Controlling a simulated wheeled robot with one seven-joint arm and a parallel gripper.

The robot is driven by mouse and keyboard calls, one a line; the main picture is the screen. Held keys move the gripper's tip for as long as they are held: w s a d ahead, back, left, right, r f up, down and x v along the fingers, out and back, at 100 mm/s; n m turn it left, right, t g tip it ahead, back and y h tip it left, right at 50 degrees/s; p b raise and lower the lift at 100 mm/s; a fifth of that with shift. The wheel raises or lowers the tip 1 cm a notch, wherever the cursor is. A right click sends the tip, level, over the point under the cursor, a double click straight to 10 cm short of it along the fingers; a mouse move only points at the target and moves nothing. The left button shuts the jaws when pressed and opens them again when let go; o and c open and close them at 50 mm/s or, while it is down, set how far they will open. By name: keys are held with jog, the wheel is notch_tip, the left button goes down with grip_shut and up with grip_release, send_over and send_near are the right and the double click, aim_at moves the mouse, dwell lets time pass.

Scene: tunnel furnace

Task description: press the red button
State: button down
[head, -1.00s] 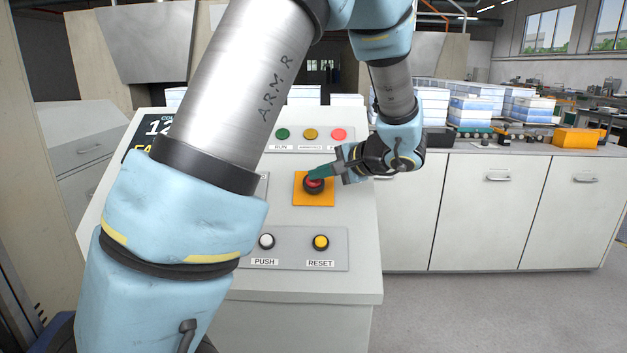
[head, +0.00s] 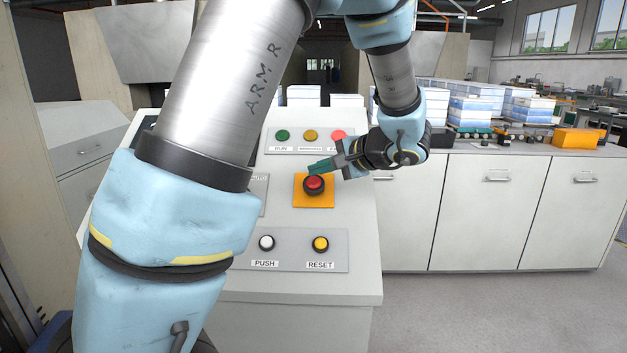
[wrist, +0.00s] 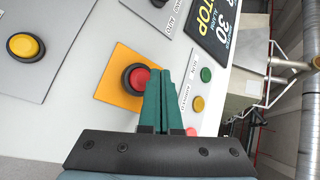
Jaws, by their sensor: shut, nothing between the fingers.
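The red button (head: 314,183) is a round push button in a black collar on a yellow-orange plate (head: 301,203) on the sloped control panel. In the wrist view the red button (wrist: 138,77) lies just beyond the left side of my fingertips. My gripper (head: 312,168) has green fingers, shut and empty. In the head view its tips are just above the button, coming from the right. In the wrist view the fingers (wrist: 170,75) hide a little of the button's right edge. I cannot tell for sure whether they touch it; they look slightly apart.
The panel also has a yellow RESET button (head: 321,243), a white PUSH button (head: 267,242), and green (head: 283,134), amber (head: 310,134) and red lamps along its top. The wrist view shows a display (wrist: 213,25) reading STOP. Cabinets (head: 489,207) stand to the right.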

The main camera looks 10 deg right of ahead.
jog(key=r, duration=0.1)
jog(key=s+r, duration=0.1)
jog(key=s+r+p, duration=0.1)
jog(key=shift+s+a+r, duration=0.25)
jog(key=shift+a, duration=0.1)
dwell(0.4)
jog(key=s+a+f+n+g+h, duration=0.4)
jog(key=s+a+f+n, duration=0.1)
jog(key=a, duration=0.3)
jog(key=s+a+f+n+g+h, duration=0.4)
jog(key=s+a+f+n, duration=0.1)
jog(key=s+a+f, duration=0.2)
jog(key=shift+s+a+f+n, duration=0.15)
jog(key=shift+a+f+n, duration=0.15)
jog(key=shift+a+f, duration=0.55)
jog(key=shift+a+r, duration=0.2)
